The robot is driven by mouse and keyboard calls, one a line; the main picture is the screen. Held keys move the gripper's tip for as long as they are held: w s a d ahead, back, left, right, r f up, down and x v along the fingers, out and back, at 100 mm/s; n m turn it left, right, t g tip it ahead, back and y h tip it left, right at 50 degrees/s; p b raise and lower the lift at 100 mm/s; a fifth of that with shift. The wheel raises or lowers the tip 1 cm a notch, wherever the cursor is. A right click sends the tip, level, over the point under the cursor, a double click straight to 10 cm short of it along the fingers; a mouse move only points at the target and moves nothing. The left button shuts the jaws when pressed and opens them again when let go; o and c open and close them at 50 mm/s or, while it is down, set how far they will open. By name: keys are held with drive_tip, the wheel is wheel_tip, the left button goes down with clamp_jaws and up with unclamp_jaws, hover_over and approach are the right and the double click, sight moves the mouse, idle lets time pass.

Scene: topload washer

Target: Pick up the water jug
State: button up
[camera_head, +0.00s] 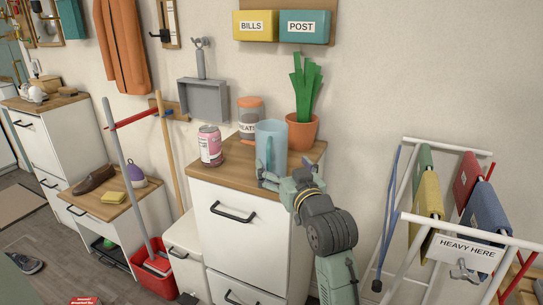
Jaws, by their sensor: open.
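The water jug (278,139) is a light blue, upright vessel with a handle on its near side. It stands near the front right of the wooden top of a white drawer cabinet (235,170). My gripper (268,174) is open at the jug's lower near side, with its fingers pointing left. The fingers overlap the jug's base in the picture, so I cannot tell whether they touch it. The lower part of the jug is partly hidden by the gripper.
A pink can (209,147) stands left of the jug. A jar with an orange lid (249,119) and a potted plant (303,131) stand behind it. Bills and post boxes (304,27) hang above. A drying rack (455,240) with hanging cloths stands at right.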

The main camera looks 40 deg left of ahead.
sight(276, 161)
drive_tip(key=x, duration=0.2)
drive_tip(key=p+x, duration=0.1)
drive_tip(key=x, duration=0.1)
drive_tip(key=shift+s+a+f, duration=0.15)
drive_tip(key=shift+s+a, duration=0.05)
drive_tip(key=shift+s, duration=0.1)
drive_tip(key=shift+w+a+f+p, duration=0.15)
drive_tip(key=shift+w+a+p, duration=0.15)
drive_tip(key=shift+a, duration=0.05)
drive_tip(key=shift+c, duration=0.5)
drive_tip(key=c, duration=1.2)
